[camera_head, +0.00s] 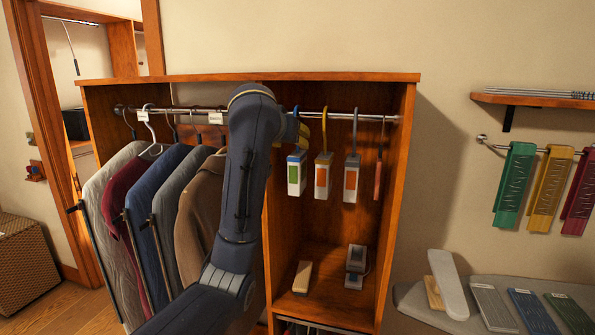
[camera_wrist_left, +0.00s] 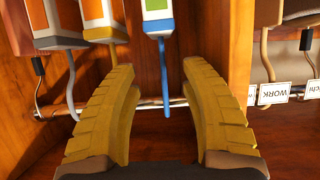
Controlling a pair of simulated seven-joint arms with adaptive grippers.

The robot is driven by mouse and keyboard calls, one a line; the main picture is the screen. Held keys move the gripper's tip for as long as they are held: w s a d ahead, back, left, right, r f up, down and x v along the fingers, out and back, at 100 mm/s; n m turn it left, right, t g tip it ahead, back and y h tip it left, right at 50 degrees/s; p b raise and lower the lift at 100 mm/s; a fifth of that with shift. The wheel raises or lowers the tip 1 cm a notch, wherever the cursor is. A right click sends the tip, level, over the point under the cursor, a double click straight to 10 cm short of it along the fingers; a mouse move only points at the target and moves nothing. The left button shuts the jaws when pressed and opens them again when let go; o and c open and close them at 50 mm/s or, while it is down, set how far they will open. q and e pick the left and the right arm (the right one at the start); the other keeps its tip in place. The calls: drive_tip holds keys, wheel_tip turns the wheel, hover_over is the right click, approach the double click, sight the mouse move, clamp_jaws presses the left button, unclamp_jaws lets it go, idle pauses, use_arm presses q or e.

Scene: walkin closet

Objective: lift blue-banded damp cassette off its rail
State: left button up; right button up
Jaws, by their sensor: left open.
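The blue-banded damp cassette (camera_head: 297,173) is white with a green panel and hangs by a blue hook from the rail (camera_head: 365,116) inside the wooden closet. In the left wrist view the picture is upside down; the cassette (camera_wrist_left: 155,12) shows its blue band, and its hook runs down to the rail (camera_wrist_left: 60,113). My left gripper (camera_wrist_left: 158,75) is open, its two yellow fingers on either side of the blue hook with gaps visible. In the head view my left arm largely hides that gripper. My right gripper is in neither view.
An orange-paneled cassette on a yellow hook (camera_head: 323,176) and one on a grey hook (camera_head: 351,178) hang just right. A wooden divider (camera_wrist_left: 217,45) and hanging clothes (camera_head: 150,215) are on the other side. Small blocks (camera_head: 302,277) lie on the shelf below.

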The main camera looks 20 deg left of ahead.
sight(297, 154)
use_arm(q)
drive_tip(key=x, duration=0.6)
drive_tip(key=shift+w+f, duration=0.1)
drive_tip(key=shift+f, duration=0.05)
drive_tip(key=shift+x, duration=2.7)
drive_tip(key=shift+a, duration=0.15)
drive_tip(key=shift+c, duration=0.2)
clamp_jaws()
